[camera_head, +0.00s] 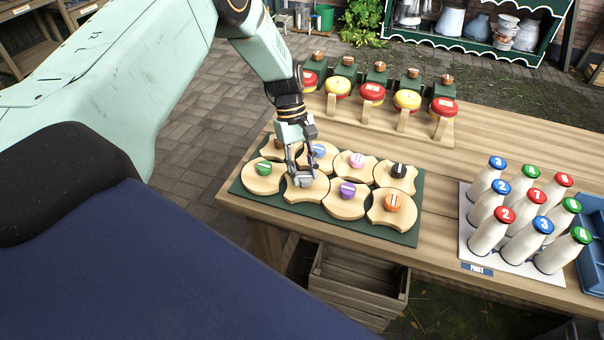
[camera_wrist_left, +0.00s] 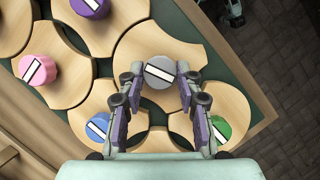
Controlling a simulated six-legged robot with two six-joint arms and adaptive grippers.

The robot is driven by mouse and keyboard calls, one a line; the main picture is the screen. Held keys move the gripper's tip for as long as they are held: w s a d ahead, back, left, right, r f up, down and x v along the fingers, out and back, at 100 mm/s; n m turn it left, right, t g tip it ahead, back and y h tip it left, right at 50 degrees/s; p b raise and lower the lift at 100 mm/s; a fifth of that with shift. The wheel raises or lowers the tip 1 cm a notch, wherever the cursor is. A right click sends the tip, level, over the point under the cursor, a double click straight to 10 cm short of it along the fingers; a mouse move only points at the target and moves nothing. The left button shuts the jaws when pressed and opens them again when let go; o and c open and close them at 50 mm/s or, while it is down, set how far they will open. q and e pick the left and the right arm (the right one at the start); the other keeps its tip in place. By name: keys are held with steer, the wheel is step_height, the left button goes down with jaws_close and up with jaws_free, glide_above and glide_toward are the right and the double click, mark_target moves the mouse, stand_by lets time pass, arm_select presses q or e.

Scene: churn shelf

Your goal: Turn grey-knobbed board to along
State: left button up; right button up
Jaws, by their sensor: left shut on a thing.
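The grey-knobbed board (camera_head: 307,192) is a pale wooden piece with curved edges, in the front row on the green mat (camera_head: 343,225). In the left wrist view the board (camera_wrist_left: 198,62) has a grey knob (camera_wrist_left: 160,72) with a white bar mark, which runs slantwise in that view. My left gripper (camera_head: 301,178) points down over this board and is shut on the grey knob, with a finger on each side of it. My right gripper is not in view.
Neighbouring boards carry green (camera_head: 264,167), blue (camera_head: 318,150), pink (camera_head: 357,160), black (camera_head: 398,170), purple (camera_head: 347,190) and orange (camera_head: 392,202) knobs, with narrow gaps between. Numbered bottles (camera_head: 521,229) stand on a white tray at right. Red and yellow round items (camera_head: 372,92) line the back.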

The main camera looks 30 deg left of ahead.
arm_select(q)
steer(key=m, duration=0.2)
steer(key=m+g+y+b, duration=0.1)
steer(key=m, duration=0.1)
steer(key=shift+d+m+b, duration=0.2)
steer(key=shift+m+b, duration=0.1)
steer(key=shift+m, duration=0.1)
steer(key=shift+g, duration=0.3)
steer(key=o, duration=1.1)
steer(key=shift+r, duration=0.1)
steer(key=shift+o, duration=0.2)
steer(key=shift+w, duration=0.1)
steer(key=shift+w+a+r, duration=0.1)
steer(key=shift+r, duration=0.05)
steer(key=v, duration=1.1)
steer(key=shift+r, duration=0.35)
